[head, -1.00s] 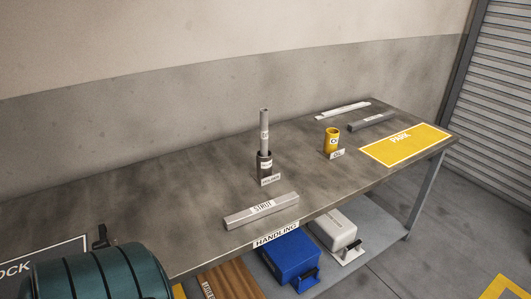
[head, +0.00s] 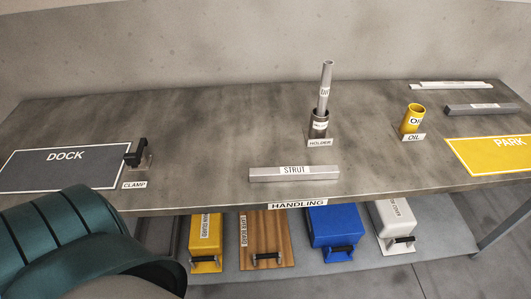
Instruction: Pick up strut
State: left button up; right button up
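The strut (head: 294,174) is a grey square bar with a white STRUT label. It lies flat near the front edge of the table in the head view, just above the HANDLING label, with nothing touching it from above. Neither of my grippers shows in the head view, so I cannot see how they stand relative to the strut.
The grey table (head: 225,130) carries a holder (head: 319,124) with an upright rod, a yellow oil cup (head: 412,119), a clamp (head: 137,155), the dock mat (head: 65,168) and the yellow park mat (head: 500,155). A teal ribbed cylinder (head: 75,240) blocks the lower left.

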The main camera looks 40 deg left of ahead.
aim_at(278, 174)
jog(key=i+l+u, duration=0.15)
jog(key=l+u, duration=0.2)
jog(key=i+l+u, duration=0.15)
jog(key=u, duration=0.25)
jog(key=l+u, duration=0.7)
jog(key=l, duration=0.15)
jog(key=i, duration=0.05)
